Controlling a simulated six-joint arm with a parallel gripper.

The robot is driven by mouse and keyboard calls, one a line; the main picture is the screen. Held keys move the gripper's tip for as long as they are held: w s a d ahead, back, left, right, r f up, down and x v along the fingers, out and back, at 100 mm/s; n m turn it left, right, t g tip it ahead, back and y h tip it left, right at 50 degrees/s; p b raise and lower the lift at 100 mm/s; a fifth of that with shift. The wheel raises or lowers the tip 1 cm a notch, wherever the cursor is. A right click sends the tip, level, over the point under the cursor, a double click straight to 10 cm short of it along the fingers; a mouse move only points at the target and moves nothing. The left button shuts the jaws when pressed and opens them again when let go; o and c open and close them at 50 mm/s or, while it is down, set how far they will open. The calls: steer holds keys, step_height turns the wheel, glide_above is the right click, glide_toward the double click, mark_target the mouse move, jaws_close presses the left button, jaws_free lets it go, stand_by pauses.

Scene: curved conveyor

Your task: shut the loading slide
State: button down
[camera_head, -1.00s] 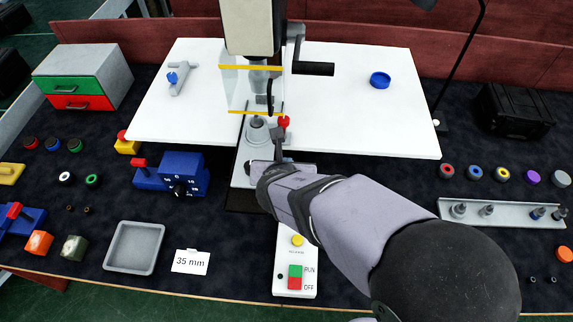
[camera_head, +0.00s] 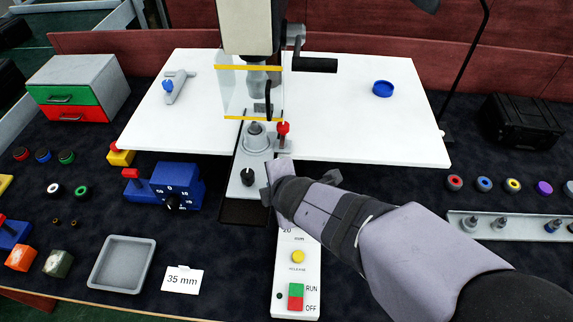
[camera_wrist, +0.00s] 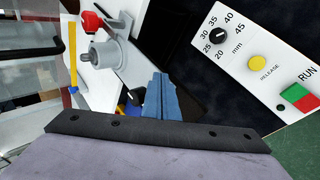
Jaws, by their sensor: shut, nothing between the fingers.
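The loading slide (camera_head: 241,187) is a light metal plate that sticks out toward me from under the drill press. It carries a round fixture (camera_head: 256,139), a red-knobbed clamp (camera_head: 283,129) and a black knob (camera_head: 247,177) near its front end. The fixture stands in front of the yellow-edged clear guard (camera_head: 238,92). My gripper (camera_head: 267,194) is beside the slide's front right edge; I cannot tell if it touches. In the wrist view, its blue-grey fingers (camera_wrist: 161,98) are shut and empty, with the clamp's red knob (camera_wrist: 92,22) beyond them.
A white control panel (camera_head: 285,268) with a dial, a yellow release button and a RUN/OFF switch lies in front of the slide. A blue dial block (camera_head: 176,187) stands to the left. The white table (camera_head: 350,110) spreads on both sides. A dark gap lies before the slide.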

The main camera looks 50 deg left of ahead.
mark_target(286, 155)
steer(key=w+a+f+m+y+b, duration=0.1)
steer(key=w+f+m+y+b, duration=0.1)
steer(key=w+m+y+b, duration=0.45)
steer(key=s+d+f+n+y+b, duration=0.1)
steer(key=s+d+n+y+b, duration=0.1)
steer(key=d+n+y+b, duration=0.4)
steer(key=shift+w+a+n+h+p, duration=0.45)
steer(key=shift+w+a, duration=0.5)
steer(key=shift+a, duration=1.15)
steer(key=shift+w+a+n+h+p, duration=0.5)
steer(key=shift+w+a, duration=0.45)
steer(key=shift+a, duration=1.1)
steer(key=shift+w+a+n+h+p, duration=0.3)
steer(key=shift+w+a+n+p, duration=0.45)
steer(key=shift+a, duration=1.35)
steer(key=shift+w+b, duration=0.25)
steer(key=shift+b, duration=0.05)
